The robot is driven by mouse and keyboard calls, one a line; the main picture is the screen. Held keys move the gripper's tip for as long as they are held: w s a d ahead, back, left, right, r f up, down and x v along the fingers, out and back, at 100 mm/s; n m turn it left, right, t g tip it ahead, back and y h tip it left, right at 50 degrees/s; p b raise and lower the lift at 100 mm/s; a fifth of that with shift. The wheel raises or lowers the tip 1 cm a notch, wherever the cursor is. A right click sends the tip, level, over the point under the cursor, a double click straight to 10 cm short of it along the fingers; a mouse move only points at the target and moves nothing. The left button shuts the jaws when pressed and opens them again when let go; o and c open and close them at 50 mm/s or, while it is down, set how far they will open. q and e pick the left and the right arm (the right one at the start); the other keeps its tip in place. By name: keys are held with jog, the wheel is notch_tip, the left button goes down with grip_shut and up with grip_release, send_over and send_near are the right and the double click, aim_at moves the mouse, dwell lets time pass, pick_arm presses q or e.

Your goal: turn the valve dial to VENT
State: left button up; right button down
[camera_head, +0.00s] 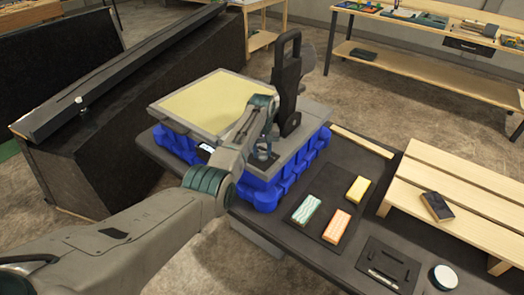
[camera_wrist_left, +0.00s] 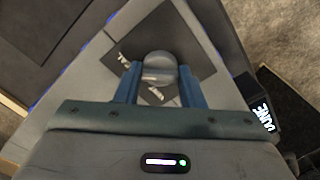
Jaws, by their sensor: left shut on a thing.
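The valve dial (camera_wrist_left: 159,66) is a round grey knob on a dark square plate (camera_wrist_left: 188,48) with white lettering, partly covered. My left gripper (camera_head: 263,154) reaches down over the console top from the left and is shut on the dial. In the left wrist view its two blue fingers stand on either side of the knob. I cannot read which label the dial points at. In the head view the gripper hides most of the dial. The grey console (camera_head: 302,150) has blue sides. My right gripper is not in view.
A black upright handle (camera_head: 287,84) stands close behind my left gripper. A pale yellow panel (camera_head: 208,101) covers the console's left part. Coloured blocks (camera_head: 306,210) lie on the dark table at right, beside a slatted wooden stand (camera_head: 455,190).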

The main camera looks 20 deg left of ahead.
pick_arm(q)
jog(key=n+p, duration=0.1)
jog(key=n, duration=0.3)
jog(key=shift+r, duration=0.15)
jog(key=n+p, duration=0.1)
jog(key=n, duration=0.8)
jog(key=shift+p, duration=0.4)
jog(key=n, duration=0.3)
jog(key=shift+n, duration=0.8)
jog(key=shift+w, duration=0.1)
jog(key=o, duration=1)
